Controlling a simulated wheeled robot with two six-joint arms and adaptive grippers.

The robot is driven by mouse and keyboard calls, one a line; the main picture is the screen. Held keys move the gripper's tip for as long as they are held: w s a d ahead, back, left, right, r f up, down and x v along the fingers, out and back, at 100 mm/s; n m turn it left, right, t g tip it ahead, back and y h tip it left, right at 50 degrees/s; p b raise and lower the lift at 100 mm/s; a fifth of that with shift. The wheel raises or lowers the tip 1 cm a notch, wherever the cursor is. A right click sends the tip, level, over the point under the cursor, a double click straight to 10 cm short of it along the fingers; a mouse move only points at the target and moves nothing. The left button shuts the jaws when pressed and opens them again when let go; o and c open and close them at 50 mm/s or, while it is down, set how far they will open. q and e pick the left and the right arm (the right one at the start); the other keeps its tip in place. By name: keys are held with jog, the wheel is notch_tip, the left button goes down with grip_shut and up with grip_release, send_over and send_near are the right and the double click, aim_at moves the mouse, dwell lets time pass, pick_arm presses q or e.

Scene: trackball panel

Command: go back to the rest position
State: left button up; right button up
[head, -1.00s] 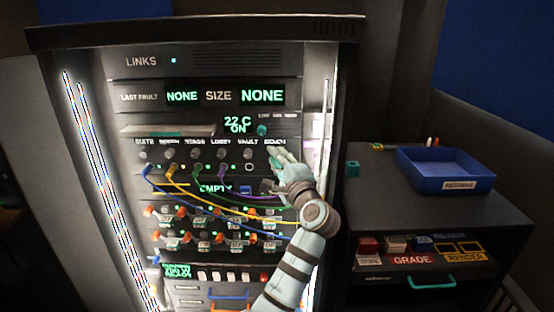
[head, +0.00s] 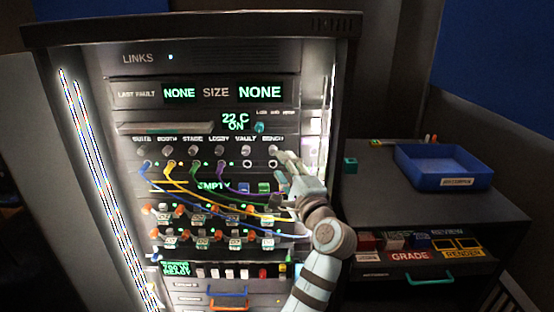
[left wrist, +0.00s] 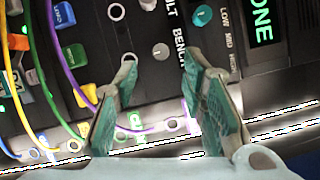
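My left gripper (head: 283,160) is in front of the right side of the rack panel (head: 205,127), close to the BENCH knob (head: 273,149). In the left wrist view its two green-padded fingers stand apart with nothing between them (left wrist: 158,72). The BENCH knob (left wrist: 161,51) shows just beyond the gap between the fingertips. I cannot tell whether a finger touches the panel. My left forearm and wrist hide the lower right part of the panel. My right gripper is not in view.
Yellow, blue, green and purple cables (head: 222,178) cross the panel's middle, some running close to my gripper. A blue bin (head: 412,183) and a teal cube (head: 351,165) sit on the side cabinet (head: 388,202) to the right.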

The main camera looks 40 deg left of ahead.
pick_arm(q)
jog(key=shift+v, duration=0.85)
